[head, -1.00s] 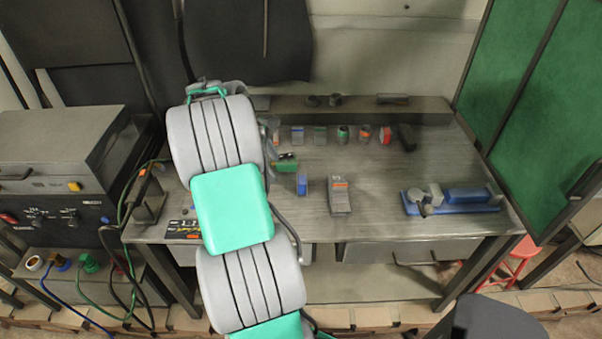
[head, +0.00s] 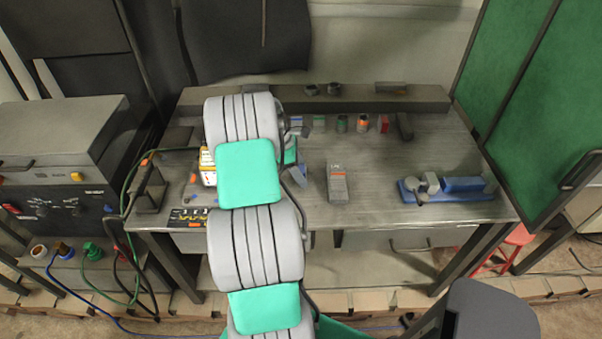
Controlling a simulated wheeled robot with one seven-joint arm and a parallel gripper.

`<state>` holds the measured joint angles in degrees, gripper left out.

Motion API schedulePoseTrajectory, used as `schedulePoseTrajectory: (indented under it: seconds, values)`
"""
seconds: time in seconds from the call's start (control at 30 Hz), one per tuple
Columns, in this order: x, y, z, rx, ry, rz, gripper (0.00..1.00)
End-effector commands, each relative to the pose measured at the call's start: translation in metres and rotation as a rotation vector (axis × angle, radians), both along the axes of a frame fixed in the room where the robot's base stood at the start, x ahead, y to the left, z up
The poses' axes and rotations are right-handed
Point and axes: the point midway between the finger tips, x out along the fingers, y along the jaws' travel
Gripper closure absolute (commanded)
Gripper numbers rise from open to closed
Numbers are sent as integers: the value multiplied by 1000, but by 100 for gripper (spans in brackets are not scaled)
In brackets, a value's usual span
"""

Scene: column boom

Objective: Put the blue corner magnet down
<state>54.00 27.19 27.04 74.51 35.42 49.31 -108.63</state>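My arm reaches up over the left half of the steel workbench (head: 385,170) in the head view. Its links cover the place where my gripper would show, so I cannot see the fingers or what they hold. A small blue-faced piece (head: 300,172) shows beside the arm's right edge, partly hidden. It may be the blue corner magnet, but I cannot be sure. Another small blue and grey piece (head: 297,124) stands at the left end of the back row.
A grey box with an orange label (head: 338,184) stands mid-bench. A blue fixture (head: 462,185) lies at right. Several small coloured pieces line the back, below a raised ledge (head: 425,104). The bench between the grey box and the fixture is clear. A green screen (head: 540,90) borders the right.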

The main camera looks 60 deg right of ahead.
Motion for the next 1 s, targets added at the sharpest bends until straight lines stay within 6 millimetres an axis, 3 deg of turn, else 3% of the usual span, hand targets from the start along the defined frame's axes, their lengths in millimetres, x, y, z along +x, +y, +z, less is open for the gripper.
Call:
schedulePoseTrajectory:
  seconds: [0.73,1.0]
  values:
    - [0,0,1,-1,0,0,100]
    - [1,-1,2,-3,-1,0,100]
